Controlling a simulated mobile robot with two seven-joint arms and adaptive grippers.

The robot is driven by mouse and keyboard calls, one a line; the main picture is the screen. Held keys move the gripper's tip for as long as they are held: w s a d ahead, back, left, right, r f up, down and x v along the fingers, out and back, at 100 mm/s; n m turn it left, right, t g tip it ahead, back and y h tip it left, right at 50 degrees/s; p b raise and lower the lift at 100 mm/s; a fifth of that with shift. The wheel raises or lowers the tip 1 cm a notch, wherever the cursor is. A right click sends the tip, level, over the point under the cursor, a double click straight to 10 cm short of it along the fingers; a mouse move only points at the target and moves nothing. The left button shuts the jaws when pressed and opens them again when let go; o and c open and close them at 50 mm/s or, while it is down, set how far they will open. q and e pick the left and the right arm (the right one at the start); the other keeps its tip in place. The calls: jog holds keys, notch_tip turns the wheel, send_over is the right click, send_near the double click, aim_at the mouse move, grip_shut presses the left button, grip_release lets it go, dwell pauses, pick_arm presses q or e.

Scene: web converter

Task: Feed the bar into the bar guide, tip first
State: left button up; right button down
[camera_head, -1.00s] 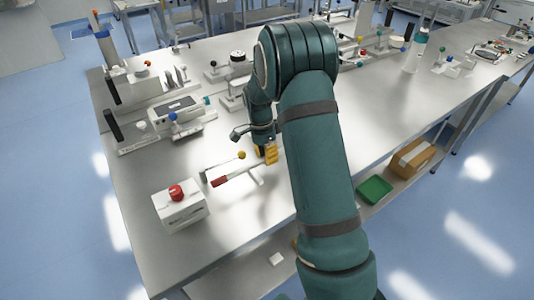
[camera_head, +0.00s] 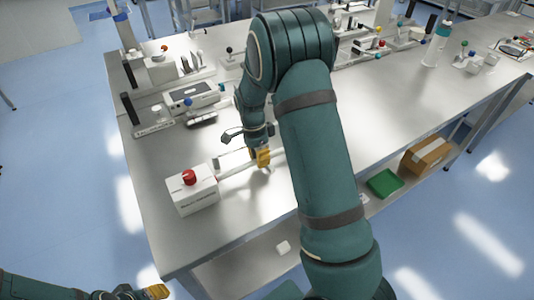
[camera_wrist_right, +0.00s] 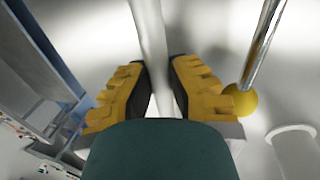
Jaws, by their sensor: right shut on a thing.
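My right gripper (camera_head: 262,158) is shut on the bar, over the table. The wrist view shows the white bar (camera_wrist_right: 150,35) between its two yellow fingers (camera_wrist_right: 158,88). I cannot tell whether the tip is inside an opening or only against the box. The bar guide is not clearly distinguishable here. My left gripper (camera_head: 150,293) is at the bottom left, away from the table; its opening is unclear.
A yellow ball (camera_wrist_right: 240,100) on a metal rod is close to the right finger in the wrist view. White devices (camera_head: 190,97) stand on the table (camera_head: 385,100) behind. A green tray (camera_head: 384,183) and a cardboard box (camera_head: 427,156) sit on the lower shelf.

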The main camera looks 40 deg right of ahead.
aim_at(246, 165)
jog(key=shift+w+a+p, duration=0.2)
jog(key=shift+a+p, duration=0.25)
jog(key=shift+a, duration=1.9)
jog(key=shift+f, duration=0.5)
jog(key=c, duration=1)
grip_release()
jog(key=v, duration=1.2)
jog(key=shift+f, duration=0.1)
